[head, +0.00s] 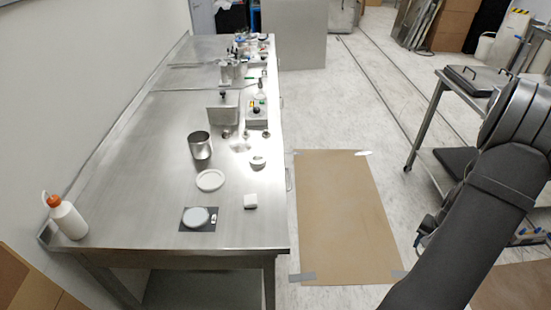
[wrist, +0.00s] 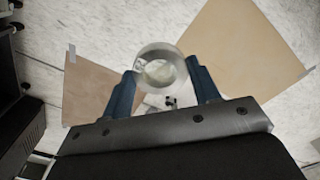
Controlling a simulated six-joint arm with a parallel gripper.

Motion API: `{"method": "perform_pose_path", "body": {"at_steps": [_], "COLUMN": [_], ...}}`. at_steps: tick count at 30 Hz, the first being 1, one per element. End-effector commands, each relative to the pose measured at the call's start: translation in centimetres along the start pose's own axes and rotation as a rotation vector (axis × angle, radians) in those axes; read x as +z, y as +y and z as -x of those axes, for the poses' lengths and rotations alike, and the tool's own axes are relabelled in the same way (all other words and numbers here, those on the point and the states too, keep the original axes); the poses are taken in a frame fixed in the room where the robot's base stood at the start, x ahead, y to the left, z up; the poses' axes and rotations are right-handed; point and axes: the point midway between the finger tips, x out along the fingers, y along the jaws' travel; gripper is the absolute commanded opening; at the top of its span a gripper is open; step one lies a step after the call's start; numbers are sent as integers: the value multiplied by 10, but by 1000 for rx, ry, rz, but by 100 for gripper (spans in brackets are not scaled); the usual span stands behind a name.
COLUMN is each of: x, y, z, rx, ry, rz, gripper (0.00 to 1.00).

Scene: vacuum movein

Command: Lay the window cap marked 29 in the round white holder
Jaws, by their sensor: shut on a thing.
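In the wrist view my gripper (wrist: 162,74) is shut on a round ring-shaped cap with a clear, see-through middle (wrist: 143,57). The cap sits between the two blue fingertips, and I cannot read a number on it. Below it is floor, not the bench. In the head view a round white dish with a raised rim (head: 210,181) lies empty on the steel bench and looks like the holder. A pale round disc (head: 196,216) sits nearer on a dark square plate. The arm hides the gripper in the head view.
The steel bench (head: 135,165) holds a metal cup (head: 200,146), a small white block (head: 250,201), a small round metal-and-white piece (head: 258,162) and a squeeze bottle (head: 67,217). Clutter stands at its far end. Brown sheets (head: 345,215) cover floor beside it. A cart (head: 470,85) stands right.

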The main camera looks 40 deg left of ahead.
Motion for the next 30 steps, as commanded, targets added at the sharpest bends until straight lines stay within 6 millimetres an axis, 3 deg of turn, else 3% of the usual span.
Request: {"method": "perform_pose_path", "body": {"at_steps": [5,12,17,23,30], "x": [-12,-24,-20,2,51], "y": [-38,-137,-208,-296,-396], "z": [12,42,64,94,133], "rx": [0,0,0,0,-1], "ry": [4,5,5,3,5], "rz": [103,360,536,757,1020], "gripper": [27,27,27,27,27]}}
